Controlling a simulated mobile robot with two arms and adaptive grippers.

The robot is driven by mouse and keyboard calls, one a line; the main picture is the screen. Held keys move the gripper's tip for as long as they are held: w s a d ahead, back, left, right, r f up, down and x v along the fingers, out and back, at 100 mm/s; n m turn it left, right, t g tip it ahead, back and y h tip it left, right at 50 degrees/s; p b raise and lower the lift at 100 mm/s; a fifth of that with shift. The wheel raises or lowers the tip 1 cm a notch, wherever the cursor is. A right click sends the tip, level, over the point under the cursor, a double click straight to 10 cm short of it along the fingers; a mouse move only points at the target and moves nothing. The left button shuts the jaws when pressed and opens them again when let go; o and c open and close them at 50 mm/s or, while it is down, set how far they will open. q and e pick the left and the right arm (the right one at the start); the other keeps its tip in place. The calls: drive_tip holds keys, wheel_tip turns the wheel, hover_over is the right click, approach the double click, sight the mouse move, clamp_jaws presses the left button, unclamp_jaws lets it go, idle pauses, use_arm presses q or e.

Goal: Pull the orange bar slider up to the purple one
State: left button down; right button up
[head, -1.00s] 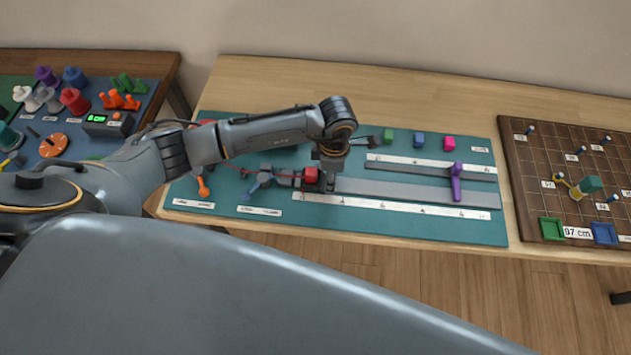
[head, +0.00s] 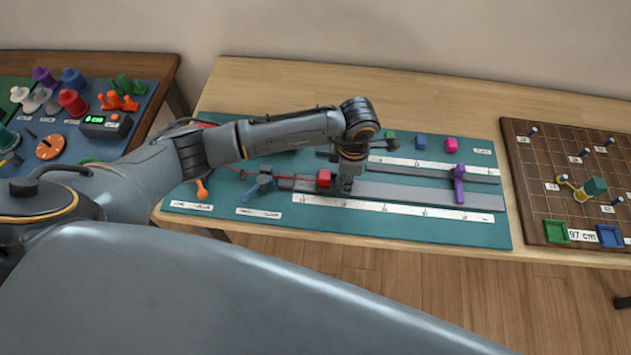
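A purple slider (head: 459,184) stands upright across the long grey rail (head: 415,193) on the teal board. I see no clearly orange bar slider; a red block (head: 323,179) sits on the same rail to the left, with a thin red cord running left from it. My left gripper (head: 345,186) points down over the rail, just right of the red block and well left of the purple slider. Its fingers are small and dark, and what lies between them is hidden. My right gripper is not in view.
A white scale strip (head: 400,208) runs along the rail's front. An orange lever (head: 202,189) and a blue-grey clamp (head: 262,180) are left. A brown pegboard (head: 530,190) lies right. The rail between gripper and purple slider looks clear.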

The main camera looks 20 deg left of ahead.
sight(420, 195)
use_arm(q)
drive_tip(key=w+d+b, duration=0.1)
drive_tip(key=d+b, duration=0.2)
drive_tip(key=d, duration=0.2)
drive_tip(key=w+d+b, duration=0.2)
drive_tip(key=d+b, duration=0.2)
drive_tip(key=d, duration=0.2)
drive_tip(key=w+d+b, duration=0.1)
drive_tip(key=d+b, duration=0.3)
drive_tip(key=d, duration=0.1)
drive_tip(key=shift+w+d+f, duration=0.2)
drive_tip(key=shift+w+f, duration=0.05)
drive_tip(key=shift+w, duration=0.05)
drive_tip(key=shift+w+d+r+b, duration=0.15)
drive_tip(key=shift+d+b, duration=0.15)
drive_tip(key=shift+d, duration=0.4)
